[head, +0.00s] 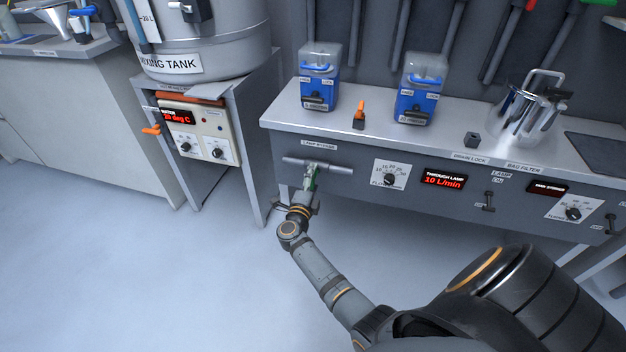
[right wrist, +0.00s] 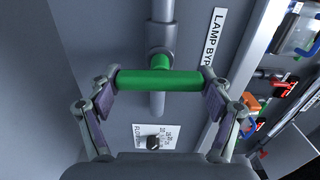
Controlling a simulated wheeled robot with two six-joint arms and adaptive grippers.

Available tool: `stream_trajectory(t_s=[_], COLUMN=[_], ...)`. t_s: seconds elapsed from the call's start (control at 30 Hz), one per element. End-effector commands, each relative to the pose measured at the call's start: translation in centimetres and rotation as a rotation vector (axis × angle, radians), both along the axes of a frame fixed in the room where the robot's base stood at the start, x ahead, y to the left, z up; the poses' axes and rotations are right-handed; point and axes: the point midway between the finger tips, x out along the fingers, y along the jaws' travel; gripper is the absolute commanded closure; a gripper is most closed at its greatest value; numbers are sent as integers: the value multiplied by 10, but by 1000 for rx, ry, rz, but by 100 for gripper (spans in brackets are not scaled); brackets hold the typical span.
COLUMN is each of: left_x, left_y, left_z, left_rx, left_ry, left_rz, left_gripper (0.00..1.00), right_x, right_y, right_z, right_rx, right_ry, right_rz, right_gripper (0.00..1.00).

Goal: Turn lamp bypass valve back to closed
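The lamp bypass valve has a green bar handle (head: 311,177) on a grey pipe (head: 330,166), under the LAMP BYPASS label on the bench front. In the right wrist view the handle (right wrist: 160,80) lies crosswise to the pipe (right wrist: 162,30). My right gripper (right wrist: 159,85) is at the handle, with one fingertip at each end of the bar and no clear gap. In the head view the right gripper (head: 306,192) partly hides the handle's lower end. My left gripper is not in view.
A flow dial (head: 390,179), a THROUGH LAMP display reading 10 L/min (head: 444,181) and a lamp switch (head: 488,201) sit right of the valve. The mixing tank stand (head: 190,190) is to the left. The floor in front is clear.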

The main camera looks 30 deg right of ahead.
Motion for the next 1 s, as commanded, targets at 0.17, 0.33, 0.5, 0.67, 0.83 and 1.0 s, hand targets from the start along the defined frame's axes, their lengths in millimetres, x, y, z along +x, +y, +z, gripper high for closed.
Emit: stream_trajectory(t_s=[0.17,0.33,0.5,0.67,0.83,1.0], left_x=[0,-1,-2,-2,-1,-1], left_y=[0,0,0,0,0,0], left_z=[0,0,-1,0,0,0], left_rx=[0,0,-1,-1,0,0], left_ry=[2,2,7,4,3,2], left_rz=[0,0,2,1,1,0], left_gripper=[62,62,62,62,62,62], right_x=[-1,0,-1,-16,-38,-48], right_y=[0,0,1,19,43,56], right_z=[-2,-1,-1,-2,-3,-2], right_rx=[2,1,1,4,5,2], right_ry=[4,2,2,2,4,3], right_rz=[0,0,0,0,-1,0], right_gripper=[0,0,0,0,0,0])
